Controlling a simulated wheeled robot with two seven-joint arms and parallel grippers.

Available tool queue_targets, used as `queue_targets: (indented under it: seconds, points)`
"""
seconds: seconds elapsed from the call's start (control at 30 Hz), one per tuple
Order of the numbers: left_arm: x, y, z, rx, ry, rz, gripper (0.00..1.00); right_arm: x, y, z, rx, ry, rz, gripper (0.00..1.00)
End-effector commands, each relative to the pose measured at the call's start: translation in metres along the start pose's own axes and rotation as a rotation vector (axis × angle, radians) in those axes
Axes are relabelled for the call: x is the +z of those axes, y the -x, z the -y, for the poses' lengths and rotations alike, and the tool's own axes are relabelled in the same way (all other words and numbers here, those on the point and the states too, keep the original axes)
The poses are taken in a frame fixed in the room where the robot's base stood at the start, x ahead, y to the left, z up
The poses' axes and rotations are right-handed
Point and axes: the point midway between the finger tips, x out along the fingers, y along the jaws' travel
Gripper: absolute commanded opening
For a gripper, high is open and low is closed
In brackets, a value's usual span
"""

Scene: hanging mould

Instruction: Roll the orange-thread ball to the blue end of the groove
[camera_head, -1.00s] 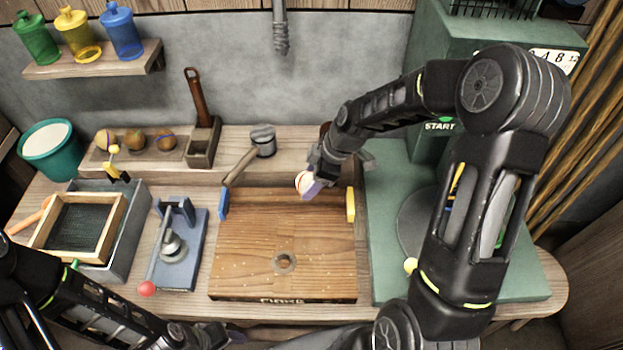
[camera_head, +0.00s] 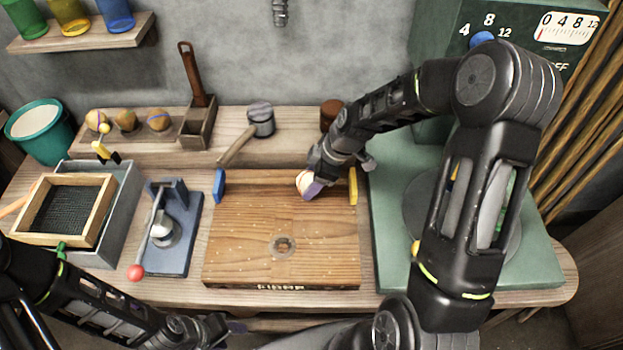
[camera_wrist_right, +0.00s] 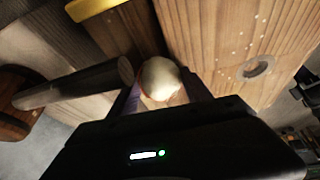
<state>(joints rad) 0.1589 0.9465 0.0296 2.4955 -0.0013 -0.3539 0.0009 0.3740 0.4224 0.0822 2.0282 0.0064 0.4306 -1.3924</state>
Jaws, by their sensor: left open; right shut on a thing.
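A pale ball with an orange-red mark (camera_head: 304,182) is at the back right of the wooden board. My right gripper (camera_head: 312,186) is shut on it; in the right wrist view the ball (camera_wrist_right: 159,79) sits between the two fingers. The board (camera_head: 250,230) has a blue end piece (camera_head: 219,186) at its back left and a yellow one (camera_head: 352,186) at its back right. The yellow piece also shows in the right wrist view (camera_wrist_right: 92,8). The groove is hard to make out. My left gripper (camera_head: 238,327) is open and empty, low at the table's front edge.
A mallet (camera_head: 261,120) lies behind the board. Several balls (camera_head: 126,120) sit in a rack at the back left. A blue clamp-like device (camera_head: 172,235) and a framed screen (camera_head: 68,212) stand left of the board. A green machine (camera_head: 395,225) stands on the right. The board has a round hole (camera_head: 283,246).

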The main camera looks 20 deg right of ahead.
Motion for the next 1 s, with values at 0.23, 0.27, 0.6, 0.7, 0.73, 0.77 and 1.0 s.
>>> queue_targets:
  seconds: [0.23,0.27,0.6,0.7,0.73,0.77,1.0]
  points:
    - [-0.0001,0.0006,-0.0002,0.0,0.0,0.0,0.49,-0.0004,0.0007,-0.0002,0.0,0.0,0.0,0.04]
    - [-0.0001,0.0005,-0.0002,0.0,0.0,0.0,0.49,-0.0004,0.0006,-0.0002,0.0,0.0,0.0,0.04]
    - [-0.0002,-0.0066,0.0027,0.0,0.0,0.0,0.49,0.0009,-0.0027,0.0003,0.0,0.0,0.0,0.04]
    - [-0.0002,-0.0074,0.003,0.0,0.0,-0.001,0.49,0.0009,-0.0027,0.0004,0.0,-0.001,0.0,0.04]
    - [-0.0002,-0.0074,0.003,0.0,0.0,0.0,0.49,0.0008,-0.0025,0.0004,0.0,-0.001,0.0,0.04]
    - [-0.0002,-0.0073,0.0029,0.0,0.0,0.0,0.49,0.0007,-0.0024,0.0005,0.0,-0.001,0.0,0.04]
    - [-0.0002,-0.007,0.0028,0.0,0.0,0.0,0.49,0.0006,-0.002,0.0004,0.0,0.0,0.0,0.61]
